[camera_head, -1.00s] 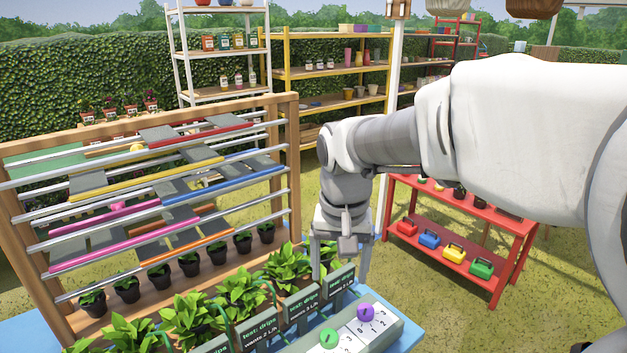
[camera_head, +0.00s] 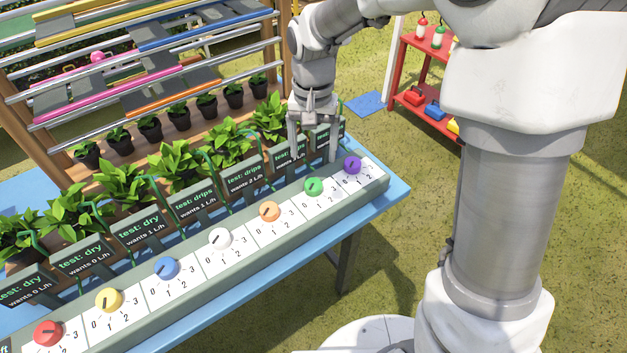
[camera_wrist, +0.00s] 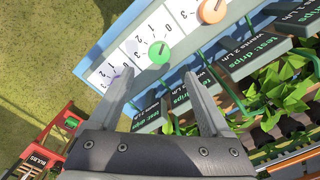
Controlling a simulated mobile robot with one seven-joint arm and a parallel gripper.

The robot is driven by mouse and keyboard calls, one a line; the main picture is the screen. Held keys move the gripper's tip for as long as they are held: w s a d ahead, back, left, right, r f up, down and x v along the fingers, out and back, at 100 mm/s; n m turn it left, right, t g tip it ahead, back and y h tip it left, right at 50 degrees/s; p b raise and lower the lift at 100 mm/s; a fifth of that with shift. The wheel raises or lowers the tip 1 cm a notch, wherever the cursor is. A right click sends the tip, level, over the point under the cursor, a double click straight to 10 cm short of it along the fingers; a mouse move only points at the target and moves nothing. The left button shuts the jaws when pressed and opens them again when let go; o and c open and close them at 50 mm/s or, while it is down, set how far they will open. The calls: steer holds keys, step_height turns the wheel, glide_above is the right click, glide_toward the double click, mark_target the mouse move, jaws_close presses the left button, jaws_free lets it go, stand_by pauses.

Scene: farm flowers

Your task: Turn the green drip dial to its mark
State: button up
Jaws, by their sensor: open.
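The green dial (camera_head: 313,186) is a round knob with a dark pointer line on a white plate numbered 0 to 3. It is second from the right end of the grey dial rail (camera_head: 205,275). I cannot read its exact setting. My gripper (camera_head: 313,157) is open and empty, pointing down behind the green dial in the head view. In the wrist view, the green dial (camera_wrist: 159,51) shows between and beyond the fingertips (camera_wrist: 155,76), apart from them. The sign (camera_head: 290,154) behind this dial is partly hidden by a finger.
A purple dial (camera_head: 352,164) is right of the green one, an orange dial (camera_head: 269,211) left. Signs and leafy plants (camera_head: 228,140) line the rail's far side. The blue table (camera_head: 385,200) ends just past the purple dial. A red shelf (camera_head: 410,75) stands beyond.

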mark_target(314, 183)
step_height(314, 183, down, 10)
steer(key=shift+f+b, duration=0.1)
steer(key=shift+b, duration=0.75)
jaws_close()
steer(key=n+p, duration=0.1)
steer(key=n, duration=0.2)
steer(key=shift+n, duration=0.3)
steer(key=shift+n+p, duration=0.85)
steer(key=shift+n, duration=1.15)
